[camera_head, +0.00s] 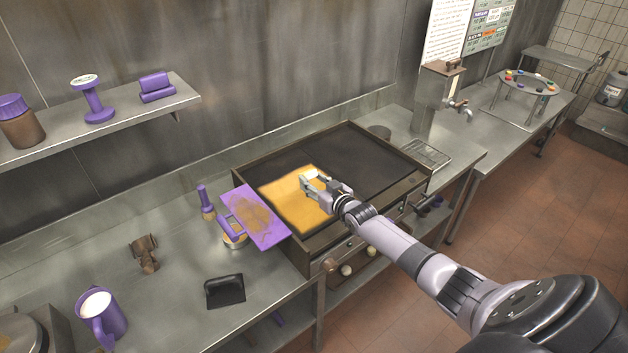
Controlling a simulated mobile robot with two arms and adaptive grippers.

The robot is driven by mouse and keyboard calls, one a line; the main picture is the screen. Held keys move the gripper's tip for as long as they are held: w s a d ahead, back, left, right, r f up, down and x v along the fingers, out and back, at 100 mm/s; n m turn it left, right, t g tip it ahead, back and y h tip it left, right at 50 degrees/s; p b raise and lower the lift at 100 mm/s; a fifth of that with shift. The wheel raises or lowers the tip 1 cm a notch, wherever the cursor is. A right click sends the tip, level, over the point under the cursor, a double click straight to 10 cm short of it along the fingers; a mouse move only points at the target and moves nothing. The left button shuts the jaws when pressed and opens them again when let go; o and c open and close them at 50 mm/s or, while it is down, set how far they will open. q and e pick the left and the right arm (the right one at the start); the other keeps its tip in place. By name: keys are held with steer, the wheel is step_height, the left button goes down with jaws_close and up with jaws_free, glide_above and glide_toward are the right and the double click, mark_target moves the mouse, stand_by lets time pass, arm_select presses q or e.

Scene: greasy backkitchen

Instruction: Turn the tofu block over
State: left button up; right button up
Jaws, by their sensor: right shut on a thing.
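The griddle (375,153) has a flat yellow-orange area (285,205) on its left half. My right gripper (311,180) is over this area, its arm coming in from the lower right. It is shut on a small pale block, apparently the tofu block (309,172), which is partly hidden by the fingers. I cannot tell whether the block touches the griddle surface or is held a little above it. My left gripper is not in view.
A black-handled press (225,291) and a purple pitcher (101,316) stand on the counter. The griddle's dark right half is clear.

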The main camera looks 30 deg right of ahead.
steer(key=shift+w+t, duration=0.1)
steer(key=shift+t, duration=0.3)
steer(key=shift+f, duration=0.1)
